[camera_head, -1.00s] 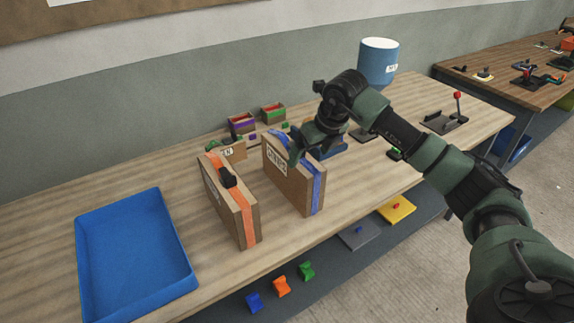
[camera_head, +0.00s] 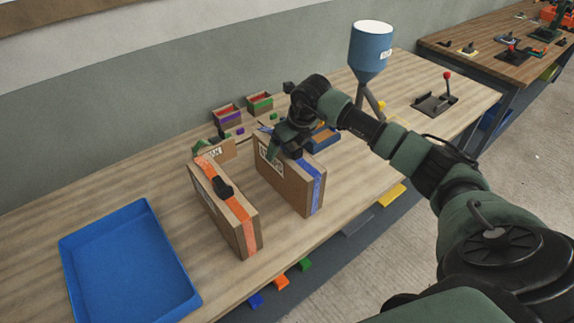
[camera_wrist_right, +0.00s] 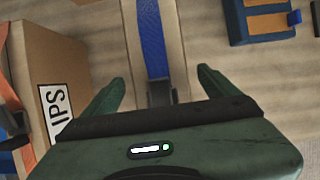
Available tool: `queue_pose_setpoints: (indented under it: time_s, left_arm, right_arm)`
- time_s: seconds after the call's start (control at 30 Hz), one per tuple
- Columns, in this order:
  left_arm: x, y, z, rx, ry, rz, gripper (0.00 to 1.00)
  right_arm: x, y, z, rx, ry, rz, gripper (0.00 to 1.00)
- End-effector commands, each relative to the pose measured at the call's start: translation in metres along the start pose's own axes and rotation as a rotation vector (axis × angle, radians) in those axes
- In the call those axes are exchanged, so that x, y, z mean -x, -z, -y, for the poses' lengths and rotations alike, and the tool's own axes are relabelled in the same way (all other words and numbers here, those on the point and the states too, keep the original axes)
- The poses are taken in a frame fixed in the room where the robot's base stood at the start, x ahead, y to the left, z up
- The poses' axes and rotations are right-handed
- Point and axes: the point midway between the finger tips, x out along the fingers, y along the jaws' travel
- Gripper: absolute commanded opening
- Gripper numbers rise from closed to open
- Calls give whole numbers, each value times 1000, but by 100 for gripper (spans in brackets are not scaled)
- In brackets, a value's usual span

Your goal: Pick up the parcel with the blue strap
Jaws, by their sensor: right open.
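The parcel with the blue strap (camera_head: 290,182) is a brown upright box with a white label on its left face, standing on the wooden bench. Its blue strap (camera_wrist_right: 150,40) runs along the top in the right wrist view, with a dark grip on it. My right gripper (camera_head: 284,150) is open at the top of this parcel. In the right wrist view its green fingers (camera_wrist_right: 158,88) are apart, one each side of the strap; contact cannot be told. The gripper hides part of the parcel's top. My left gripper is not in view.
A similar parcel with an orange strap (camera_head: 222,212) stands close on the left; it also shows in the right wrist view (camera_wrist_right: 55,60). A blue tray (camera_head: 92,240) lies further left. Small bins (camera_head: 228,115), a blue hopper (camera_head: 371,50) and a lever (camera_head: 437,103) are behind and right.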

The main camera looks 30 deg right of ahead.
Motion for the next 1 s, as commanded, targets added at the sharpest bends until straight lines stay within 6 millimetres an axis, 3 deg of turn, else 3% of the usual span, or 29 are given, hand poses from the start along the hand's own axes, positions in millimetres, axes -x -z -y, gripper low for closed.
queue_pose_setpoints:
  time_s: [0.2, 0.4, 0.7, 0.73, 1.0]
  left_arm:
    - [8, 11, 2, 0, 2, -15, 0]
    - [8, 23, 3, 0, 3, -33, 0]
    - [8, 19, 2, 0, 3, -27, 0]
    - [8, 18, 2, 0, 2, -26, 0]
    - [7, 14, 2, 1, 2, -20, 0]
  right_arm:
    - [-19, -1, 0, -1, 0, 1, 89]
    - [-20, -1, 0, 0, 0, 1, 89]
    - [-19, -1, 0, 0, 0, 1, 6]
    - [-19, -1, 0, 0, 0, 2, 0]
    - [-18, -3, 0, 0, 0, 6, 0]
